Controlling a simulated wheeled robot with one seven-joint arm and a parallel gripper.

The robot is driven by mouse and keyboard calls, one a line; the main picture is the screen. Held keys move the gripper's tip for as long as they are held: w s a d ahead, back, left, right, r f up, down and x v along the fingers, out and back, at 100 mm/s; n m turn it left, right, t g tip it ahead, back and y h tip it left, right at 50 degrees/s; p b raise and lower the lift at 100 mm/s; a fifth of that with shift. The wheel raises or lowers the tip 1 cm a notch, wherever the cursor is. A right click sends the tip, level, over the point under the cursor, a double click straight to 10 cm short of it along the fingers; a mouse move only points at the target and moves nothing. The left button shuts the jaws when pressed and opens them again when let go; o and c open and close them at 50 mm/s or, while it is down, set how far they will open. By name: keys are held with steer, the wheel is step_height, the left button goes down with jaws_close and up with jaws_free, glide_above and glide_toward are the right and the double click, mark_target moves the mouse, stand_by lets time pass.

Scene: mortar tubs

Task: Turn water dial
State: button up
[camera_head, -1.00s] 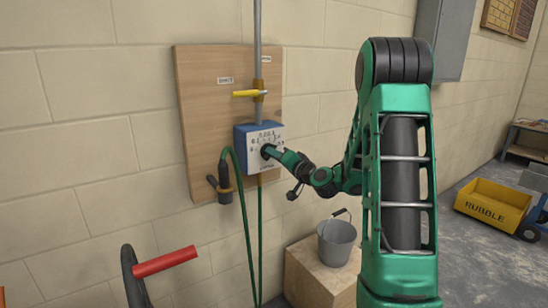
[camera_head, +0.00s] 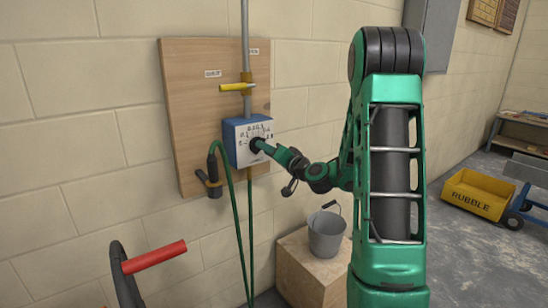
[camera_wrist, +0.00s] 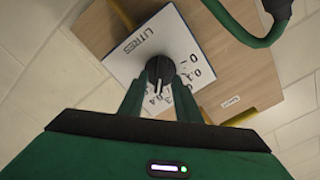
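The water dial is a black round knob (camera_wrist: 160,69) with a white pointer mark on a white plate (camera_wrist: 178,40) lettered LITRES. In the wrist view the mark points down, near the 0.4 figure. The plate fronts a blue box (camera_head: 229,142) on a wooden board. My gripper (camera_head: 258,146) reaches the dial from the right and hides most of it in the head view. In the wrist view my gripper (camera_wrist: 160,82) has one finger on each side of the knob, close against it; it looks shut on the knob.
A yellow lever (camera_head: 238,87) lies level on the pipe (camera_head: 245,40) above the box. A green hose (camera_head: 239,215) hangs below, with a black nozzle (camera_head: 212,180) at the left. A grey bucket (camera_head: 326,236) stands on a wooden block (camera_head: 305,277). A yellow RUBBLE cart (camera_head: 475,196) is at right.

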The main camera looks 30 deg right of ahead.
steer(key=s, duration=0.8)
steer(key=shift+s+d, duration=0.15)
steer(key=shift+s, duration=0.15)
steer(key=s+a+f+n+g+y, duration=0.2)
steer(key=s+a+f+n+g, duration=0.15)
steer(key=a, duration=0.25)
steer(key=s+a+f+n+g+y, duration=0.25)
steer(key=a+f+g, duration=0.2)
steer(key=a, duration=0.25)
steer(key=s+d+m+g+h, duration=0.2)
steer(key=s+g, duration=0.3)
steer(key=s, duration=1)
steer(key=s+d+m+g+h, duration=0.1)
steer(key=s+d+g+h, duration=0.2)
steer(key=s, duration=1.1)
steer(key=shift+s+d+f+m+g, duration=0.15)
steer(key=shift+s+f+m+g, duration=0.25)
steer(key=shift+g, duration=0.7)
steer(key=shift+w, duration=0.1)
